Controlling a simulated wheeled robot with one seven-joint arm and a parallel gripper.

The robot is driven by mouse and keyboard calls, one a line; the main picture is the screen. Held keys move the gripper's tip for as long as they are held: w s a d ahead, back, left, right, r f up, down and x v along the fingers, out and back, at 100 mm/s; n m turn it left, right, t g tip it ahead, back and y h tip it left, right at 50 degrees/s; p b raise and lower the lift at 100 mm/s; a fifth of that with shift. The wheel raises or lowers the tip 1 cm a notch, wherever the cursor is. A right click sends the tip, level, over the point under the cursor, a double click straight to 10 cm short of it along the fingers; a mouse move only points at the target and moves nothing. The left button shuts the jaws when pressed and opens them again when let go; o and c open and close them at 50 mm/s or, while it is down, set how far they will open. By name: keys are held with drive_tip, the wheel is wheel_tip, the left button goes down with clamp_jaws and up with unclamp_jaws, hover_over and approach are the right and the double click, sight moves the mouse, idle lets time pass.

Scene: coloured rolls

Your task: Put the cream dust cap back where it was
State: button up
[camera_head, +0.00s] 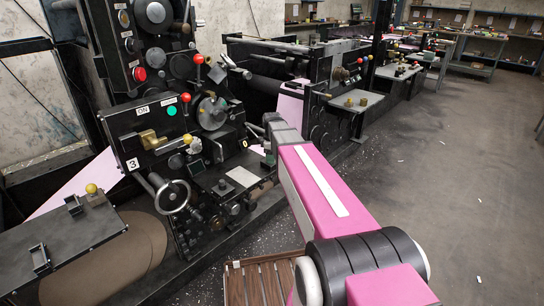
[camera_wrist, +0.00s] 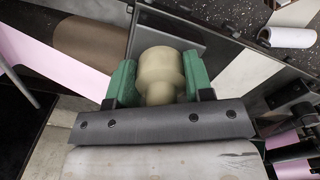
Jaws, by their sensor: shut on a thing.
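My gripper (camera_wrist: 158,78) is shut on the cream dust cap (camera_wrist: 160,62), with one green finger on each side of it in the wrist view. The cap is a pale, stepped cylinder, wider at its far part and narrower toward my palm. Dark machine plates lie behind it; I cannot tell whether it touches them. In the head view my pink arm (camera_head: 325,185) reaches to the black press, and the gripper end (camera_head: 268,158) is small beside the press's front. The cap cannot be made out there.
The black press (camera_head: 150,120) carries knobs, a handwheel (camera_head: 172,196) and a yellow-topped lever (camera_head: 187,139). A slatted wooden pallet (camera_head: 258,283) lies at the front. A white roll (camera_wrist: 292,37) shows at upper right in the wrist view. Open floor (camera_head: 440,200) lies to the right.

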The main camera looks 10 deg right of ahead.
drive_tip(key=o, duration=0.9)
drive_tip(key=shift+r, duration=0.1)
wheel_tip(320, 180, up, 13)
drive_tip(key=shift+f, duration=0.15)
drive_tip(key=s+f+m, duration=1.3)
drive_tip(key=s+f, duration=0.8)
drive_tip(key=shift+a+f, duration=0.2)
drive_tip(key=shift+a, duration=0.1)
